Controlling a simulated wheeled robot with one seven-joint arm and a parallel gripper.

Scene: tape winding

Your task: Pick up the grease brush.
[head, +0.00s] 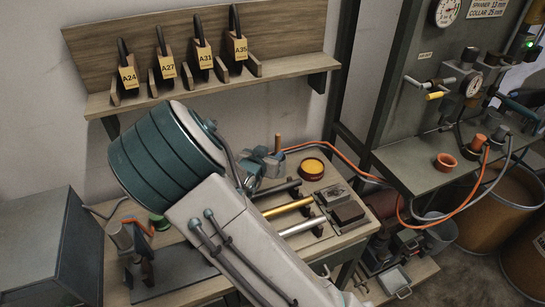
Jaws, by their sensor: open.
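A short upright wooden handle (278,142) shows at the back of the workbench; it looks like the grease brush, but its lower end is hidden. Just left of it and in front is a blue-grey jointed part that appears to be my gripper (268,160), partly covered by my own arm. It looks close to the handle, but I cannot tell whether they touch. I see nothing held. A round orange pot (312,168) with yellow grease stands to the right of the handle.
The workbench (345,240) carries dark, brass and silver rods (302,226) and small metal blocks (347,210). A shelf (290,68) with labelled tools hangs behind. A machine panel (420,150) with orange and grey hoses stands right. A grey cabinet (45,240) is left.

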